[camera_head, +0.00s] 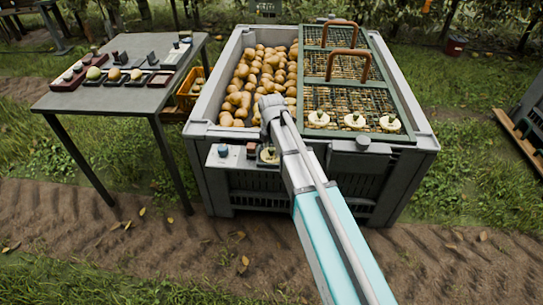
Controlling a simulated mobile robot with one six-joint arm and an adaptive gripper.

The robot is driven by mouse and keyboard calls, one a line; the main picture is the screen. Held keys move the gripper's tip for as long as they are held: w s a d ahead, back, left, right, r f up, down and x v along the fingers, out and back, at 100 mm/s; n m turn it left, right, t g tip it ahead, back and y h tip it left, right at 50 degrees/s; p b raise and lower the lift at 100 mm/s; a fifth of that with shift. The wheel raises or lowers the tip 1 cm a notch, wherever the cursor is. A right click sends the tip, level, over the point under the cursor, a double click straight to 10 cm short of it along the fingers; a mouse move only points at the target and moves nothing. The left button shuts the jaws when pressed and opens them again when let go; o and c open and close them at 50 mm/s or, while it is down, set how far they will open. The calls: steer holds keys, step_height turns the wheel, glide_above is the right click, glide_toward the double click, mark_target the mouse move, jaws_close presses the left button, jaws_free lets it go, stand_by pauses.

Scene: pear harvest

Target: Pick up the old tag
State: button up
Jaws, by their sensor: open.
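I cannot make out the old tag for certain. A small pale plate (224,156) with a blue-grey knob sits on the front left of the large grey crate (203,133). Beside it, a round cream piece (268,155) shows at the crate's front, partly next to my arm. My arm reaches in from the bottom right, and its grey far end is over the crate's front left part. I cannot make out the fingers of my gripper; they are hidden or too small to tell.
Pears (262,75) fill the crate's left part. A green-framed mesh lid (389,100) with brown handles covers the right, bearing three pale pieces (354,121). A grey table (130,98) at left holds small trays and fruit. A yellow crate (186,100) stands between.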

steer(key=shift+c, duration=0.2)
jaws_close()
steer(key=shift+r, duration=0.25)
step_height(320, 180, up, 2)
steer(key=p, duration=0.2)
steer(key=shift+r+p, duration=0.1)
steer(key=shift+p, duration=0.25)
steer(key=s+d+r+p, duration=0.3)
steer(key=s+r+p, duration=0.7)
steer(key=s, duration=0.3)
steer(key=shift+s+d+r, duration=0.15)
steer(key=shift+s+d, duration=0.15)
